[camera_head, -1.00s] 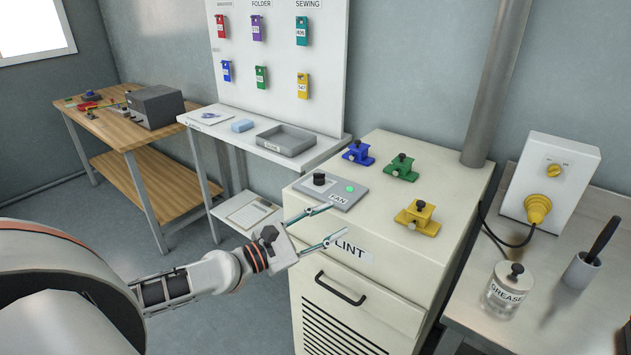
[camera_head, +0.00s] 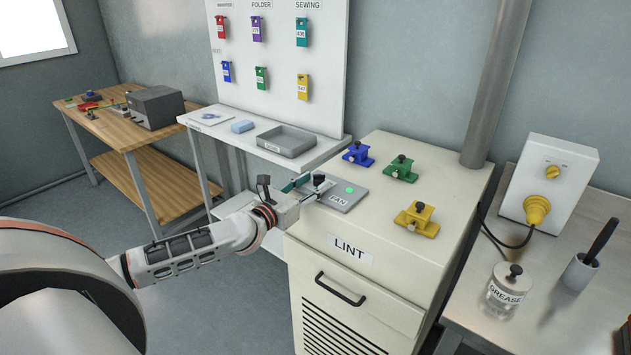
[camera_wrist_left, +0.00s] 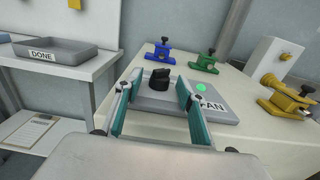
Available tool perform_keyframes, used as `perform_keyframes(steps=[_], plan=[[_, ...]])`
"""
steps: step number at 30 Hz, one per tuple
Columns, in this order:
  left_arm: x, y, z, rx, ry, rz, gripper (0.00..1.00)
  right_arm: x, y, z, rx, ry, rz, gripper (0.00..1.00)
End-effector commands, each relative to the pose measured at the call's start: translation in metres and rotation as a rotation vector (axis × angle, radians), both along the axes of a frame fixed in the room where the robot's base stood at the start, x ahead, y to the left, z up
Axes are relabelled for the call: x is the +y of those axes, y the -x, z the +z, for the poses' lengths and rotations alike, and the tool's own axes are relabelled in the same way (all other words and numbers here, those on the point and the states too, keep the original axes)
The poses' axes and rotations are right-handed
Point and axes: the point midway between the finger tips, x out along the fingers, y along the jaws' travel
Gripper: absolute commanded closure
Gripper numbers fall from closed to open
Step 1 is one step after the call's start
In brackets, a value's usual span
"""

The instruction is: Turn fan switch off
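The fan switch is a black knob (camera_head: 318,180) on a grey plate (camera_head: 340,203) labelled FAN, with a lit green light (camera_head: 350,189). The plate lies on top of the cream LINT cabinet (camera_head: 400,262). In the left wrist view the knob (camera_wrist_left: 159,78) stands between the teal finger pads, near their tips, with space on both sides. My left gripper (camera_head: 308,187) is open and close to the knob; its fingers partly hide the plate's left side. I see no contact with the knob. My right gripper is not in view.
Blue (camera_head: 358,154), green (camera_head: 400,169) and yellow (camera_head: 417,219) clamp-like blocks stand behind and right of the plate. A grey DONE tray (camera_head: 287,141) sits on the shelf at left. A grease jar (camera_head: 505,290) and a white socket box (camera_head: 548,180) are at right.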

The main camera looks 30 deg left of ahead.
Motion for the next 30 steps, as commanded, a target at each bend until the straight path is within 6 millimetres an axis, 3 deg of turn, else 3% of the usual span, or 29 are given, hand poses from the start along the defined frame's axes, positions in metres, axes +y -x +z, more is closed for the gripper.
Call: perform_keyframes(steps=[6,15,20,30], plan=[[-0.0016,-0.0131,0.0004,0.0,0.0,-0.001,0.61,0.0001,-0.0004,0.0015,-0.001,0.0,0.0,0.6],[-0.0019,-0.0142,-0.0003,0.001,0.0,-0.001,0.61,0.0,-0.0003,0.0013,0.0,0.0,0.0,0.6],[-0.0019,-0.0141,-0.0002,0.0,-0.001,-0.001,1.0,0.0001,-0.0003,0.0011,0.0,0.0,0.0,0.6],[-0.0034,-0.014,0.0022,0.0,0.001,0.03,1.0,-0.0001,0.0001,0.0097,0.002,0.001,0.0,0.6]])
